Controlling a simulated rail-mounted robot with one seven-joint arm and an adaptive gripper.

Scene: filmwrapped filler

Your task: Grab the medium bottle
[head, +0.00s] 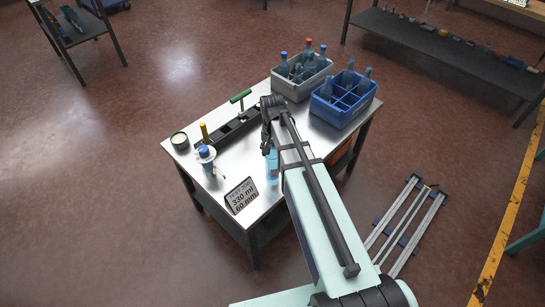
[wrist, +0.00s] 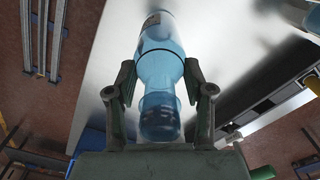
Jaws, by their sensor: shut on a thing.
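My gripper (head: 266,146) is over the table's front right part, partly hidden by my arm. In the wrist view my gripper (wrist: 160,88) is shut on a clear blue bottle (wrist: 157,45), one finger on each side. A dark band circles this bottle, and part of a label shows on it. In the head view the held bottle (head: 272,170) shows as a light blue shape below my gripper. Whether it touches the table I cannot tell. Other bottles stand in a grey crate (head: 297,91) and a blue crate (head: 335,116) at the back.
A dark rack (head: 232,131) with a green T-handle (head: 240,97) lies behind. A sign (head: 241,195) reading 330 ml stands at the front.

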